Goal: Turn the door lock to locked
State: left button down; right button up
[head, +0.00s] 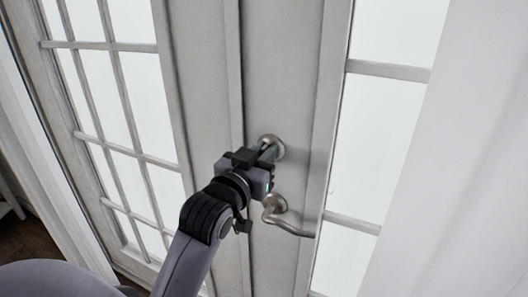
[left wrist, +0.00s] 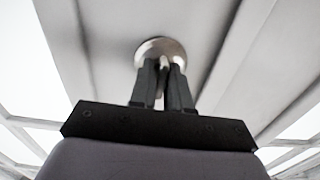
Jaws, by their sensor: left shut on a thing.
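The door lock (head: 271,147) is a round metal plate with a small turn piece, set on the grey door (head: 285,80) above the lever handle. My left gripper (head: 264,158) reaches up to it and is shut on the turn piece. In the left wrist view the round lock plate (left wrist: 160,49) stands behind the two dark fingers (left wrist: 162,82), with the metal turn piece between them. The fingers and gripper body hide much of the turn piece, so its exact angle is hard to tell. My right gripper is not in view.
A curved metal lever handle (head: 282,213) sticks out just below the lock, close to my left gripper. Glass panes with pale frames flank the door's middle. White curtains (head: 455,170) hang at the right and far left.

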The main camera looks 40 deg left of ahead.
pick_arm(q)
jog(key=shift+n, duration=0.3)
jog(key=c, duration=1.2)
grip_release()
jog(key=s, duration=0.2)
jog(key=s+p, duration=0.1)
jog(key=s, duration=0.1)
jog(key=s+d+p, duration=0.1)
jog(key=s, duration=0.2)
